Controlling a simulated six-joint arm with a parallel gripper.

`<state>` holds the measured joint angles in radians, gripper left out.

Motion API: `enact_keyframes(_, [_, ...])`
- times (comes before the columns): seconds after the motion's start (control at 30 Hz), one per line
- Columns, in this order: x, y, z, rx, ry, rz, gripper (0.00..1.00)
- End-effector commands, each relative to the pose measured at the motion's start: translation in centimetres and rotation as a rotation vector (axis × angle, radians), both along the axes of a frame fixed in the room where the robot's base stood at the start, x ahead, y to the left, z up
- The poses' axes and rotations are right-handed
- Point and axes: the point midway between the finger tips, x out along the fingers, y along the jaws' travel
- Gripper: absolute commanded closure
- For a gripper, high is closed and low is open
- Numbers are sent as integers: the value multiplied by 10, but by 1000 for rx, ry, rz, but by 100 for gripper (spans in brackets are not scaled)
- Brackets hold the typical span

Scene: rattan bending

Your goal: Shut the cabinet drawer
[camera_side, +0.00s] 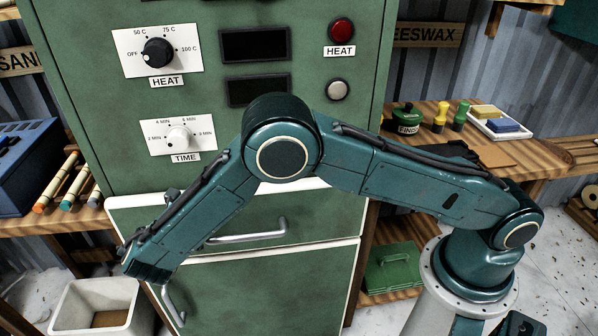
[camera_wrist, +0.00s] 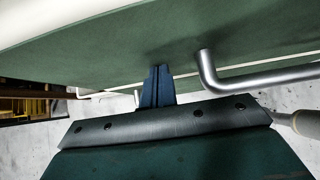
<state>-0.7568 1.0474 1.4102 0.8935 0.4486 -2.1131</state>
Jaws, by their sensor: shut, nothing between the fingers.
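The green cabinet drawer (camera_side: 310,215) with a pale top edge and a metal bar handle (camera_side: 252,237) sits below the control panel of the cabinet (camera_side: 230,100). How far it stands out is hard to tell in the side view. My arm crosses in front of its left part and hides my gripper there. In the wrist view my gripper (camera_wrist: 160,70) is shut and empty, its tips at the green drawer front (camera_wrist: 110,50). I cannot tell whether they touch it. The bar handle (camera_wrist: 265,77) is just right of the fingers.
A lower green front (camera_side: 270,295) with its own handle (camera_side: 172,305) is under the drawer. A pale bin (camera_side: 100,310) stands on the floor at left. Wooden shelves hold crayons (camera_side: 65,185) at left and stamps and pads (camera_side: 495,120) at right.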

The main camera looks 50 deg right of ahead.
Motion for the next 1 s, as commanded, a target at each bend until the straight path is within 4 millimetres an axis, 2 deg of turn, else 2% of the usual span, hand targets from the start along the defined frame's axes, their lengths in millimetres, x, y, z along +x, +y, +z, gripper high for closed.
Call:
enact_keyframes(0.03, [6, -7, 1, -3, -12, -8, 100])
enact_keyframes(0.37, [3, -5, 1, -4, -13, -9, 100])
enact_keyframes(0.57, [-8, 8, 1, -2, -10, -4, 100])
enact_keyframes(0.77, [-30, 30, 1, -2, -3, 2, 100])
enact_keyframes(1.0, [-51, 51, 32, 1, -4, 2, 100])
